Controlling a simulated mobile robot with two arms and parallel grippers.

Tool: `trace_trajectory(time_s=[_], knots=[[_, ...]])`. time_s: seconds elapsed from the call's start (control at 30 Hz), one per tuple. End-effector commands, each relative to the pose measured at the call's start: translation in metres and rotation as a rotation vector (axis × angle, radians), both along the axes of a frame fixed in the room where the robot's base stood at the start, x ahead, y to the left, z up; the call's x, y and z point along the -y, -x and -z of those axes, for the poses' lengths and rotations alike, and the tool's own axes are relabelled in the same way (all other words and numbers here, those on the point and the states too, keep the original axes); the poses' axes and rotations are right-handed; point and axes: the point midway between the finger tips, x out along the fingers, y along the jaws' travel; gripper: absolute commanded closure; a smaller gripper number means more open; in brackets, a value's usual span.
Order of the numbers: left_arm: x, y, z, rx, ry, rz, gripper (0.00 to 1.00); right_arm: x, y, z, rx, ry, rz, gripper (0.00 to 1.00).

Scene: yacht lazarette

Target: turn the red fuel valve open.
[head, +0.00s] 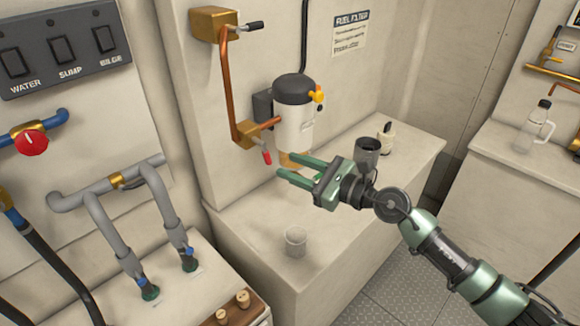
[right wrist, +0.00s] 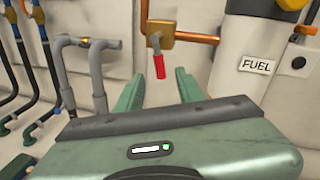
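The red fuel valve shows as a short red-tipped lever (head: 266,156) hanging down and slightly right from a brass valve body (head: 246,133) beside the fuel filter (head: 294,115). In the right wrist view the red lever (right wrist: 159,66) hangs almost straight down, ahead of and between the two fingers as seen from there. My right gripper (head: 284,165) is open and empty, its green fingertips a little to the right of the lever. The gripper (right wrist: 158,84) appears apart from the lever. My left gripper is not in view.
A copper pipe (head: 227,80) runs up to a brass valve with a black lever (head: 254,26). A clear cup (head: 295,242), a dark cup (head: 367,152) and a small bottle (head: 386,140) stand on the ledge. A red round knob (head: 30,142) is on a blue pipe at left.

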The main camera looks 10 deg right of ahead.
Motion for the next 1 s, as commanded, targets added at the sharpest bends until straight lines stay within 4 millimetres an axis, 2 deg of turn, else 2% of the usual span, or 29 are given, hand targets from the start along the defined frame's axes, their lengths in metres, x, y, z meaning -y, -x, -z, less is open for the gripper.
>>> trace_trajectory(time_s=[0.07, 0.1, 0.2, 0.27, 0.37, 0.4, 0.5, 0.6, 0.73, 0.9, 1.0], knots=[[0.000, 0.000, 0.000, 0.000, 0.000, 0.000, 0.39, 0.000, 0.000, 0.000, 0.000, 0.000, 0.000, 0.66], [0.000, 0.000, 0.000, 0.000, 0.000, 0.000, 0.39, -0.001, 0.000, 0.000, -0.001, -0.002, 0.000, 0.77], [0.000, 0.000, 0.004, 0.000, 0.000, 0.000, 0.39, -0.013, 0.005, 0.002, -0.006, -0.058, 0.001, 1.00], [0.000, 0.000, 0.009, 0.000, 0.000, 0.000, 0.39, -0.030, 0.013, 0.003, -0.015, -0.146, 0.005, 1.00], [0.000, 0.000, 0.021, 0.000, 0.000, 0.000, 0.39, -0.063, 0.031, -0.001, -0.053, -0.385, 0.037, 1.00], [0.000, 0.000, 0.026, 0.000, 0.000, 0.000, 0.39, -0.075, 0.040, -0.003, -0.080, -0.504, 0.059, 1.00], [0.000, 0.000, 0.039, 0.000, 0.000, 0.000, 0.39, -0.093, 0.061, -0.006, -0.175, -0.816, 0.141, 1.00], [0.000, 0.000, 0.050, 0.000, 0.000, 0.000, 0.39, -0.097, 0.079, 0.000, -0.292, -1.095, 0.248, 1.00], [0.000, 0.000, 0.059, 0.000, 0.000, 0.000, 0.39, -0.095, 0.098, 0.016, -0.438, -1.359, 0.385, 1.00], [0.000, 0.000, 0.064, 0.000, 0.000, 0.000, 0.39, -0.092, 0.112, 0.033, -0.544, -1.520, 0.498, 1.00], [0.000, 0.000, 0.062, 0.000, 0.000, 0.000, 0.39, -0.092, 0.110, 0.034, -0.560, -1.543, 0.518, 1.00]])
